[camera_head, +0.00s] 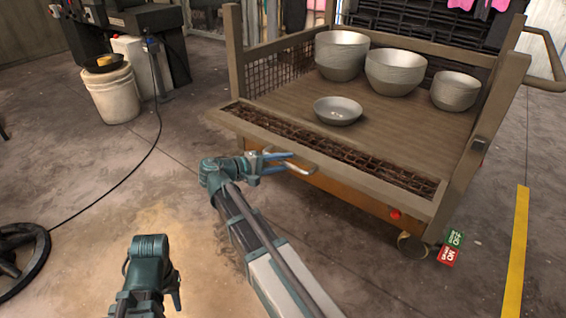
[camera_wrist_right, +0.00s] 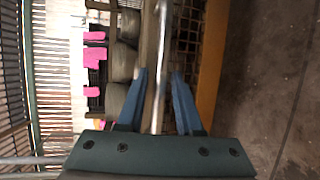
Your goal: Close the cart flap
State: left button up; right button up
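The cart (camera_head: 390,130) has a wooden frame and mesh sides. Its front flap (camera_head: 400,176), a mesh panel in a wooden frame, is folded down outward, leaving the front open. A metal handle (camera_head: 300,170) sits on the flap's outer edge near its left half. My right gripper (camera_head: 285,155) is at this handle. In the right wrist view its blue fingers (camera_wrist_right: 160,100) are apart, with the pale handle bar (camera_wrist_right: 158,62) running between them. Contact with the bar is unclear. My left gripper (camera_head: 174,290) is low at left, away from the cart; its fingers are not clear.
Grey bowls stand on the cart deck: a shallow one (camera_head: 338,110) near the front and stacked ones (camera_head: 342,55) behind. A white bucket (camera_head: 112,93) and a black cable lie left. The floor left of the cart is mostly clear. A yellow line (camera_head: 517,250) runs at right.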

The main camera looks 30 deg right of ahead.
grip_shut()
dwell(1.2)
